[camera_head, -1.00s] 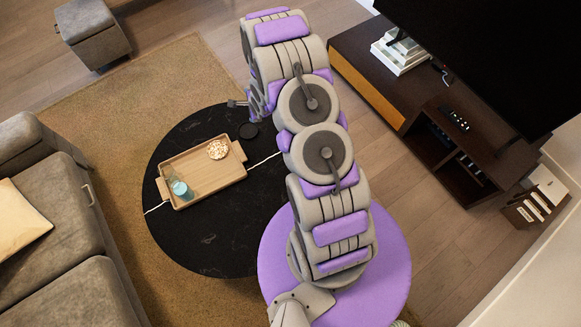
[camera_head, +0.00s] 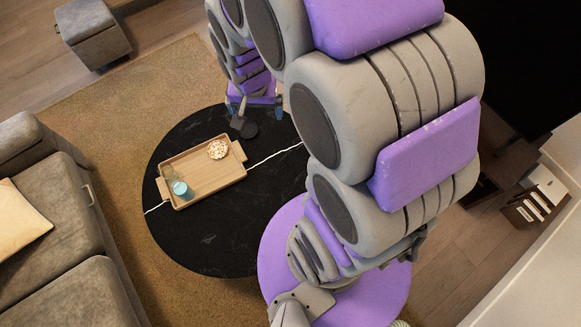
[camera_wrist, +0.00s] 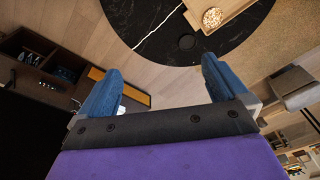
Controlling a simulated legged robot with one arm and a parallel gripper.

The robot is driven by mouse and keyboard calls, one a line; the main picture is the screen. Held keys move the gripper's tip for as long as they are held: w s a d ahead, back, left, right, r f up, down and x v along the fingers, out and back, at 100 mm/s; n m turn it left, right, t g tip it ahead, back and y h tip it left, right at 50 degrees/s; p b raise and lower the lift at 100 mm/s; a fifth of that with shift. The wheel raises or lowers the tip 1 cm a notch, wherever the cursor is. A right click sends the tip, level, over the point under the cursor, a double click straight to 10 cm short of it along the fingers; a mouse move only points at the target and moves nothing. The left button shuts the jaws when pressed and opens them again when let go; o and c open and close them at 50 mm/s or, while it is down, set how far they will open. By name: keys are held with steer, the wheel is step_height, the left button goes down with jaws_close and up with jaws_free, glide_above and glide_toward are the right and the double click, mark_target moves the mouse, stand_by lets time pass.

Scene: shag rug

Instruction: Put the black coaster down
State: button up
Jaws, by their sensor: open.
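The black coaster (camera_head: 249,130) lies flat on the round black table, near its far edge and to the right of the tray. It also shows in the wrist view (camera_wrist: 186,42) as a dark disc on the table, beyond my fingertips. My gripper (camera_head: 255,110) is above the far edge of the table. A small dark shape just left of the coaster in the head view is too small to make out.
A wooden tray (camera_head: 207,183) on the round black table (camera_head: 215,245) holds a teal cup (camera_head: 180,188) and a bowl of light pieces (camera_head: 218,149). A grey sofa (camera_head: 60,235) stands left. My arm hides much of the right side, including most of the TV stand.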

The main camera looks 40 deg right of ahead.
steer(key=s+a+r+n+g, duration=0.1)
steer(key=s+a+r+n, duration=0.1)
steer(key=s, duration=0.8)
steer(key=s+a+r+n+g, duration=0.2)
steer(key=s+r+n, duration=0.3)
steer(key=s, duration=0.5)
steer(key=shift+s+a+r+n+y, duration=0.3)
steer(key=shift+s+a+r+y, duration=0.1)
steer(key=shift+r, duration=0.15)
